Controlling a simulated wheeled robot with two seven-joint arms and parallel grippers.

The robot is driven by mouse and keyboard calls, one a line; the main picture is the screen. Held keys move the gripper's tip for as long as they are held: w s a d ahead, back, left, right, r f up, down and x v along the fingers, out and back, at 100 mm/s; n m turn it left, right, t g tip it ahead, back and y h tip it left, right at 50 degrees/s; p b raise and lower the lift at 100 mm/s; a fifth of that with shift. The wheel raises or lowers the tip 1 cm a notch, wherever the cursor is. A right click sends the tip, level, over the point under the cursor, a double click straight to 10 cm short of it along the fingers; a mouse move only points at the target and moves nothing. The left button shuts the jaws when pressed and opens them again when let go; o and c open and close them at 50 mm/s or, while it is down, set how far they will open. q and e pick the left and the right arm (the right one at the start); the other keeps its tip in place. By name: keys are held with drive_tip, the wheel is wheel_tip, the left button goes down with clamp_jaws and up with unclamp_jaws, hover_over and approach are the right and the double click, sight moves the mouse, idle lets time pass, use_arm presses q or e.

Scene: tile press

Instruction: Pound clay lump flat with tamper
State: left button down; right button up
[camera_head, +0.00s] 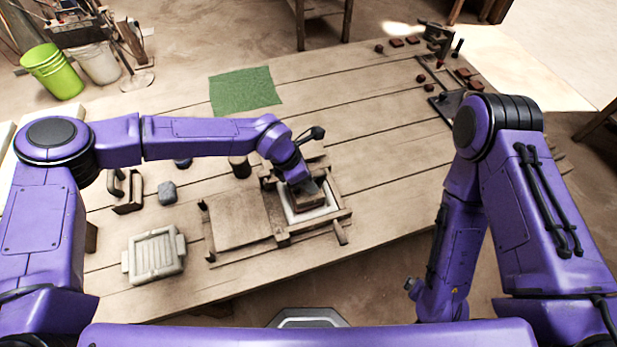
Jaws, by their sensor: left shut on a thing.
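My left gripper (307,187) reaches down over the wooden press frame (341,215) near the middle of the table. It is shut on a brown wooden block, seemingly the tamper (309,201), which sits inside the frame. A pale whitish layer (296,217) shows around the block within the frame. I cannot tell whether the block touches it, and whatever lies under the block is hidden. No separate clay lump can be made out with certainty. My right arm hangs down at the right, off the table's front edge, and its gripper does not show.
A flat wooden board (240,220) adjoins the frame's left side. A pale ribbed tray (155,255), a grey lump (167,192) and a wooden block tool (128,205) lie further left. A green cloth (245,91) lies behind. Small tiles and tools crowd the far right.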

use_arm(q)
wheel_tip(320, 180, up, 6)
drive_tip(key=p, duration=0.4)
drive_tip(key=shift+w+a+f, duration=0.1)
drive_tip(key=shift+f, duration=0.1)
drive_tip(key=shift+f+b, duration=0.15)
drive_tip(key=shift+b, duration=0.15)
